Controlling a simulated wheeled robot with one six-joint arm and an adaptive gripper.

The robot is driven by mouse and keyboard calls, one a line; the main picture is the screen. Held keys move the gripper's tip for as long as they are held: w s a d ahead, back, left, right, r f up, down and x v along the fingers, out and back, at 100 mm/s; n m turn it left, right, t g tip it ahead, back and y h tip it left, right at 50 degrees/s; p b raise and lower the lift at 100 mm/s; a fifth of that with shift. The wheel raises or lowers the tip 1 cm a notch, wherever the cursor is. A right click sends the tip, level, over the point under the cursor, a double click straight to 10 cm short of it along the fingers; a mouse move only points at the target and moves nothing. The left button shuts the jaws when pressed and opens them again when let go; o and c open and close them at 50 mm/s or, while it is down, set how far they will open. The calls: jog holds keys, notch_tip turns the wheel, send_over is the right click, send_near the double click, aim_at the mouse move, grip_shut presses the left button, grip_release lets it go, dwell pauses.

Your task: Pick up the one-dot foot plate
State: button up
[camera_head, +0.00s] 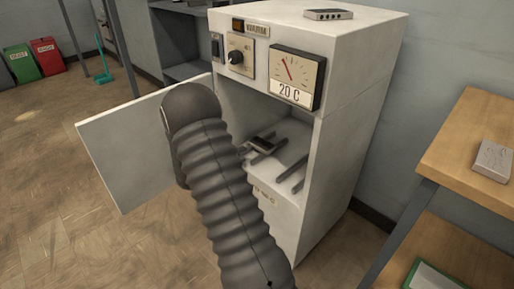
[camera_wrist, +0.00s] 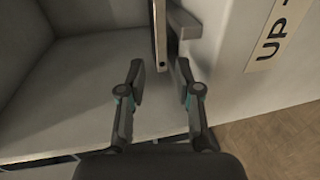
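My arm hides part of the chamber in the head view. In the wrist view my gripper (camera_wrist: 159,80) is open and empty, one finger on each side. A thin upright bar or plate edge (camera_wrist: 159,35) stands just beyond the fingertips, roughly in line with the gap. A grey block (camera_wrist: 184,22) sits right beside it.
The white cabinet (camera_head: 350,75) has its door (camera_head: 130,145) open to the left.

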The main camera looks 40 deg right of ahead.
aim_at(257, 148)
jog(key=x, duration=0.7)
jog(key=shift+s+f, duration=0.1)
jog(key=shift+f, duration=0.1)
jog(key=shift+b+x, duration=0.8)
jog(key=shift+b, duration=0.05)
jog(key=shift+d+r, duration=0.1)
jog(key=shift+r, duration=0.1)
jog(key=shift+c, duration=0.3)
grip_shut()
jog(key=shift+r, duration=1.3)
